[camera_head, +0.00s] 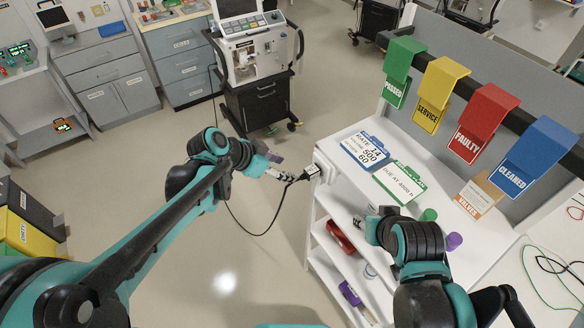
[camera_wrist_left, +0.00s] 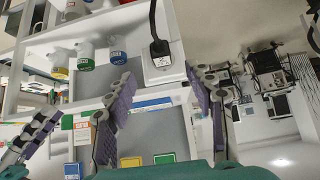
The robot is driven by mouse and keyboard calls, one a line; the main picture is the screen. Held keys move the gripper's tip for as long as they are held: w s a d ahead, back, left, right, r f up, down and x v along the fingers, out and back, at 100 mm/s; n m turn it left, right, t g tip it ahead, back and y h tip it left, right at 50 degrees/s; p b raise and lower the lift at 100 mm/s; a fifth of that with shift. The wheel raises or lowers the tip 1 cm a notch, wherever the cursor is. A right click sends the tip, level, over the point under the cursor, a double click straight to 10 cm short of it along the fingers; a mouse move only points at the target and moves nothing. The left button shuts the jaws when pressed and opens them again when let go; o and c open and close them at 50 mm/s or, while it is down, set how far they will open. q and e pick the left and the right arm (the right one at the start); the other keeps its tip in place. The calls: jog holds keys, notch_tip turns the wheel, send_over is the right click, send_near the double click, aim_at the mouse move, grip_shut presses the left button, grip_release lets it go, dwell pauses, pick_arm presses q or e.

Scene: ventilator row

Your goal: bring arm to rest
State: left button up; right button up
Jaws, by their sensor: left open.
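My left gripper (camera_head: 276,167) reaches in from the left, short of the near-left corner of the white shelf unit (camera_head: 325,180). Its jaws are open. In the left wrist view its two purple-padded fingers (camera_wrist_left: 162,82) stand apart with nothing gripped between them. Just beyond the fingertips is a plug with a black cable (camera_head: 310,173) at the unit's corner; it also shows in the left wrist view (camera_wrist_left: 162,66). My right gripper (camera_head: 370,226) is over the unit's near edge, mostly hidden by its wrist, so its jaws cannot be made out.
The black cable hangs in a loop near my left gripper. The unit's top holds blue and green cards (camera_head: 364,150) and small capped bottles. Coloured tags (camera_head: 440,90) hang from a rail behind. A ventilator (camera_head: 258,55) stands on its cart; open floor (camera_head: 215,255) lies left of the unit.

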pick_arm(q)
jog(key=s+a+f+n+t+y+b, duration=0.2)
jog(key=s+a+f+n+y+b, duration=0.5)
jog(key=s+a+f+n+b, duration=0.4)
jog(key=s+a+f+b, duration=0.3)
jog(key=s, duration=0.2)
jog(key=shift+a+f, duration=0.15)
dwell(0.3)
